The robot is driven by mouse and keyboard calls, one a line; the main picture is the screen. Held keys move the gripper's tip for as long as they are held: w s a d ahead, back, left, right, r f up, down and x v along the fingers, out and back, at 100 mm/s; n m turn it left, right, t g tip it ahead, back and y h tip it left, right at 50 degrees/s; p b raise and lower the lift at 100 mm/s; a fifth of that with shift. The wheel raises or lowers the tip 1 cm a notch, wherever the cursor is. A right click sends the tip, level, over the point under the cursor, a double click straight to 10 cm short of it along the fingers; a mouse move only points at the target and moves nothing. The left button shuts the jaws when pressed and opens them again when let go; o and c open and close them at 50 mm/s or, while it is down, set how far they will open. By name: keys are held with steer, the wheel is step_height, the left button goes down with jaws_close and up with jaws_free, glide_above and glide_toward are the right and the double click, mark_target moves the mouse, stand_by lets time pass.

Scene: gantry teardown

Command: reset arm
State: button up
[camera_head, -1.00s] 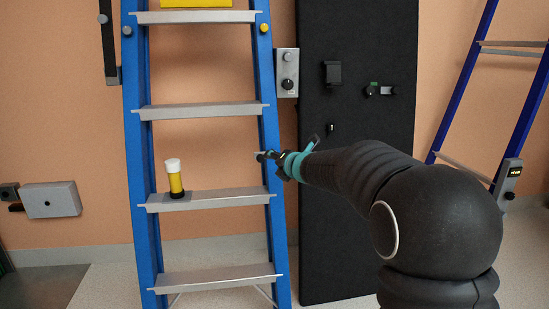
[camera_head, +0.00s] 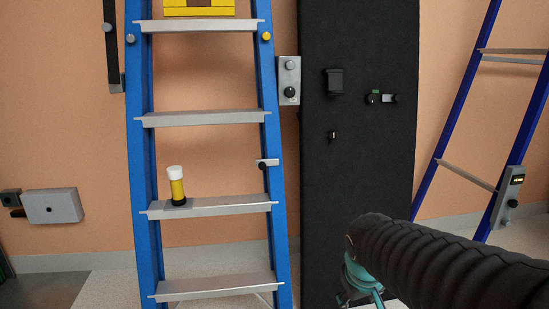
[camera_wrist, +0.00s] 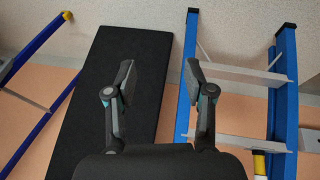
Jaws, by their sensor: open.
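My gripper (camera_wrist: 158,88) shows in the wrist view with its two fingers spread apart and nothing between them. It points toward the black panel and the blue ladder. In the head view my arm reaches in from the lower right, and only a teal part of the gripper end (camera_head: 358,280) shows low in front of the black panel (camera_head: 355,180). The fingertips are hidden there.
A blue ladder (camera_head: 143,180) stands left of the panel. A yellow cylinder with a white cap (camera_head: 176,186) stands on one of its steps. A second blue ladder (camera_head: 455,110) leans at the right. Grey boxes (camera_head: 52,206) (camera_head: 288,80) are at the far left and between ladder and panel.

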steer(key=s+a+r+m+t+y, duration=0.1)
steer(key=s+r+m, duration=0.1)
steer(key=s, duration=1)
steer(key=shift+s+r+m, duration=0.3)
steer(key=shift+s+r, duration=0.05)
steer(key=shift+r, duration=0.05)
stand_by(0.8)
